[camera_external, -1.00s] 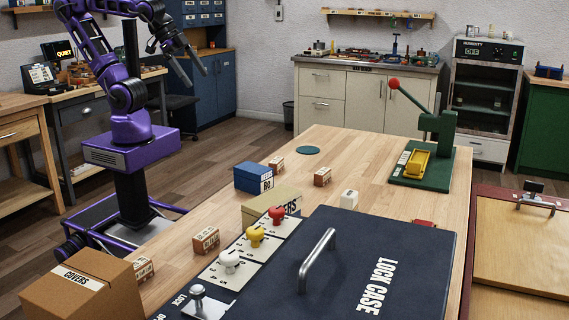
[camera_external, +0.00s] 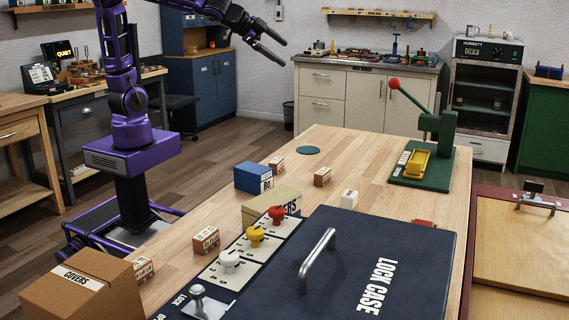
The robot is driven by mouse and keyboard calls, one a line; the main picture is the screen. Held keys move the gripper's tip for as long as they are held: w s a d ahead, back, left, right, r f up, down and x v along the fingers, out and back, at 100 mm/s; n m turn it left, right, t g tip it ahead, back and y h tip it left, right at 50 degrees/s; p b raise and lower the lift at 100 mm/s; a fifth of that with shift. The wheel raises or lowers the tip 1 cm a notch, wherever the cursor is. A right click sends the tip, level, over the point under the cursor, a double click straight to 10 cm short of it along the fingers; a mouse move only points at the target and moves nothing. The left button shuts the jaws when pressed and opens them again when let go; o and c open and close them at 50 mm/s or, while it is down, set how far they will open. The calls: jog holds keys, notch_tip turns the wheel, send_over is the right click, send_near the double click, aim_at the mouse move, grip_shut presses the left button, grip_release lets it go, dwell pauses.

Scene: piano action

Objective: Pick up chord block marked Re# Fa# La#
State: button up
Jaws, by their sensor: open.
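Several small wooden blocks with pale marked labels stand on the wooden workbench (camera_external: 340,150). One block (camera_external: 206,240) is beside the lock case, one block (camera_external: 323,177) is mid-bench, one block (camera_external: 277,163) is near the far left edge, and one block (camera_external: 145,268) is partly hidden by a cardboard box. The markings are too small to read, so I cannot tell which is Re# Fa# La#. My gripper (camera_external: 275,50) is open and empty, high above and beyond the bench's far left end, apart from every block.
The dark lock case (camera_external: 390,245) with a metal handle fills the near bench, with colored knobs along its left side. The middle of the bench is mostly clear.

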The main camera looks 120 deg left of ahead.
jog(key=w+a+r+t, duration=0.1)
jog(key=w+a+r, duration=0.1)
jog(key=w, duration=0.2)
jog(key=w+d+f+m+h+b, duration=0.1)
jog(key=w+d+f+m+h, duration=0.1)
jog(key=d+f+m, duration=0.45)
jog(key=w+d+f+m+h+b, duration=0.1)
jog(key=d+f+m, duration=0.2)
jog(key=d, duration=0.7)
jog(key=m+t+h+b, duration=0.3)
jog(key=m+t+h, duration=0.35)
jog(key=m, duration=2.25)
send_near(142, 271)
jog(key=shift+g, duration=0.45)
jog(key=x, duration=0.6)
jog(key=shift+w+d+r, duration=0.15)
jog(key=shift+w+r, duration=0.1)
jog(key=shift+r, duration=0.05)
jog(key=shift+b+x, duration=0.3)
jog(key=shift+x, duration=2.55)
jog(key=c, duration=1.1)
